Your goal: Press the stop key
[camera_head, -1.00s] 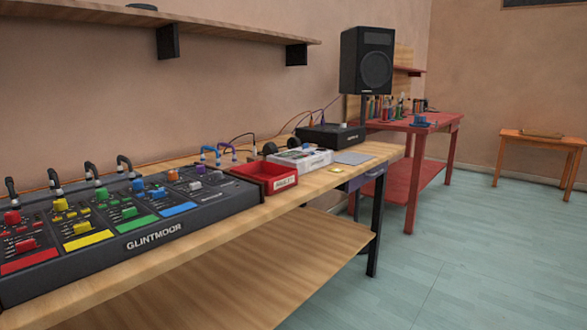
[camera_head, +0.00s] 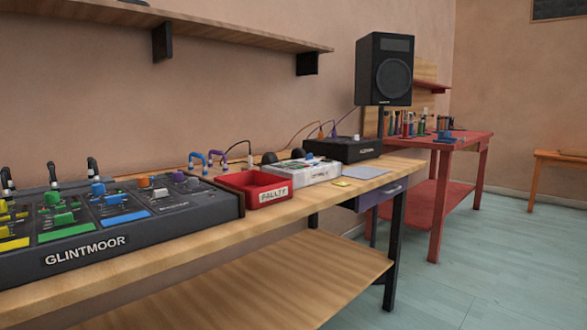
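No key marked stop can be made out. The dark GLINTMOOR mixer (camera_head: 160,228) lies on the wooden bench at the left, with green, blue and orange controls and yellow, green and blue bars. Its left part is cut off by the picture edge. A white box with small controls (camera_head: 303,172) sits farther along the bench, its lettering too small to read surely. A black box with a pale knob (camera_head: 345,150) sits behind it. Neither of my grippers is in view.
A red tray labelled FAULTY (camera_head: 255,187) stands between mixer and white box. A grey pad (camera_head: 366,173) and small yellow item (camera_head: 341,184) lie near the bench's far end. Beyond are a speaker (camera_head: 385,69) and a red table (camera_head: 460,147). The floor (camera_head: 500,260) at right is clear.

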